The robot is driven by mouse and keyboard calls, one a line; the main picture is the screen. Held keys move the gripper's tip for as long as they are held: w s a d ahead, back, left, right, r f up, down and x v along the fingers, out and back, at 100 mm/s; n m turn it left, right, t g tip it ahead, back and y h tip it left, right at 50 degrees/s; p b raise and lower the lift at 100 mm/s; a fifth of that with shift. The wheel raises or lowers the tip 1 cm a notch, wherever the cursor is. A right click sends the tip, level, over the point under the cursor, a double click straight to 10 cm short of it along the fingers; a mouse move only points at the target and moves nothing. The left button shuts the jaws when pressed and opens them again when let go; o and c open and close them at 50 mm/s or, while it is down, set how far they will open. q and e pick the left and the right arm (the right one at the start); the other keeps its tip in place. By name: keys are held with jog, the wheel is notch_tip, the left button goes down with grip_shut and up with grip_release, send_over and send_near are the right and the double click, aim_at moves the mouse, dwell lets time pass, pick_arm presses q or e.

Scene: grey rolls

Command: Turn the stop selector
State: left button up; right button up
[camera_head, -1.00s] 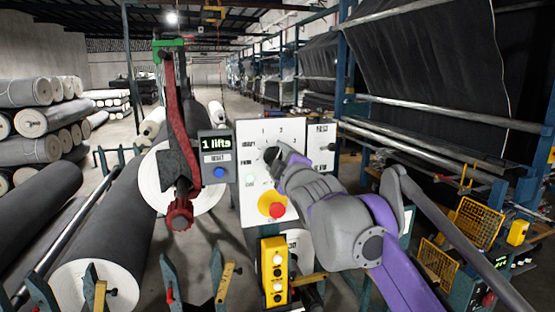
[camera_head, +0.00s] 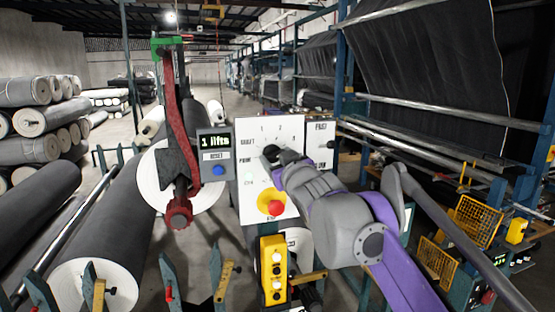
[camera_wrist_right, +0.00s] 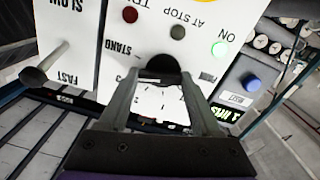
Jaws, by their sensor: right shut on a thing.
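A white control panel (camera_head: 251,135) stands upright ahead of me with printed numbers, labels and a red button on a yellow plate (camera_head: 275,208). The stop selector is a black round knob (camera_head: 271,151) on its upper middle. My right gripper (camera_head: 282,158) reaches it from the right and covers part of it. In the right wrist view, the two fingers of this gripper (camera_wrist_right: 158,84) stand on either side of the black knob (camera_wrist_right: 160,66), shut on it. Which number the knob points to cannot be told. My left gripper is not in view.
A grey box with a "1 lifts" display (camera_head: 215,143) and blue button adjoins the panel's left. A red arm (camera_head: 176,120) hangs beside it. A yellow button box (camera_head: 273,270) stands below. Large grey rolls (camera_head: 110,230) lie at left; racks (camera_head: 440,120) stand at right.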

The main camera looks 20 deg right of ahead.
jog(key=m, duration=0.4)
jog(key=shift+f+m, duration=0.1)
jog(key=shift+m, duration=0.2)
jog(key=shift+b, duration=0.3)
jog(key=o, duration=1.4)
jog(key=s, duration=0.5)
jog(key=s+b, duration=0.1)
jog(key=s, duration=0.4)
jog(key=shift+s+d+b, duration=0.2)
jog(key=shift+s+b, duration=0.1)
jog(key=shift+s, duration=0.1)
